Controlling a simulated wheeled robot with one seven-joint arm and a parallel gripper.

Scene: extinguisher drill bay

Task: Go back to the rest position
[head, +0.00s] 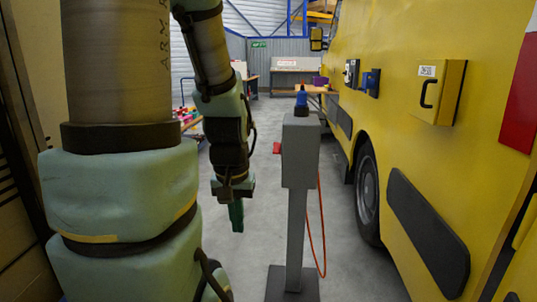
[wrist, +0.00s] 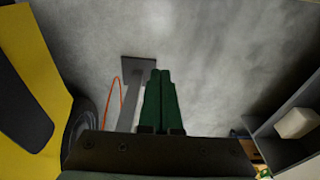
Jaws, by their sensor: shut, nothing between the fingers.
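My gripper (head: 237,217) hangs from my arm left of a grey post and points down toward the floor. Its green fingers are shut with nothing between them, and they also show in the wrist view (wrist: 160,76). In the head view the gripper is apart from the post and above bare floor.
The grey pedestal (head: 296,205) stands right of my gripper, with a blue item (head: 301,98) on top and an orange cable (head: 323,235). A yellow vehicle (head: 400,130) fills the right side. A grey shelf (wrist: 291,132) with a pale box (wrist: 295,123) shows at right. Concrete floor is clear between.

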